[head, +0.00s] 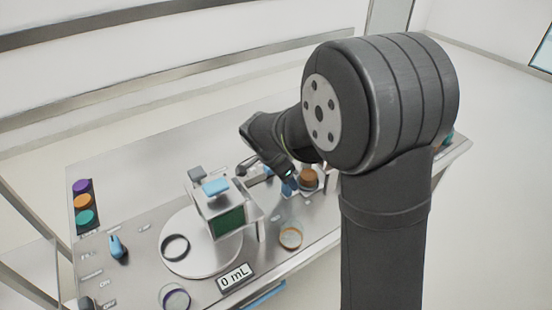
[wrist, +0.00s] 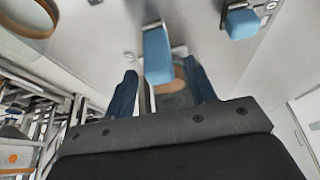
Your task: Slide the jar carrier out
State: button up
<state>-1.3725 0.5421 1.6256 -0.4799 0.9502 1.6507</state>
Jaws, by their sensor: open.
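My gripper (wrist: 162,90) is open in the wrist view, with one dark blue finger on each side. A light blue handle (wrist: 157,55) shows between and beyond the fingertips; I cannot tell whether either finger touches it. A brown round surface (wrist: 166,86) shows partly between the fingers. In the head view my gripper (head: 285,178) is low over the back right part of the table, beside a brown jar-like cylinder (head: 309,180). My arm hides part of that area. I cannot tell for certain which part is the jar carrier.
A white housing (head: 234,192) with a green window and blue top handle stands by a round plate (head: 172,261). An orange-rimmed ring (head: 290,238) and purple-rimmed ring (head: 175,297) lie nearby. A blue knob (head: 117,247) is at left. Another blue handle (wrist: 242,23) shows in the wrist view.

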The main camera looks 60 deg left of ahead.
jog(key=v, duration=1.6)
jog(key=shift+w, duration=0.15)
jog(key=w+g, duration=0.5)
jog(key=w, duration=0.2)
jog(key=f, duration=1.7)
jog(key=shift+s+f, duration=0.15)
jog(key=shift+s, duration=0.1)
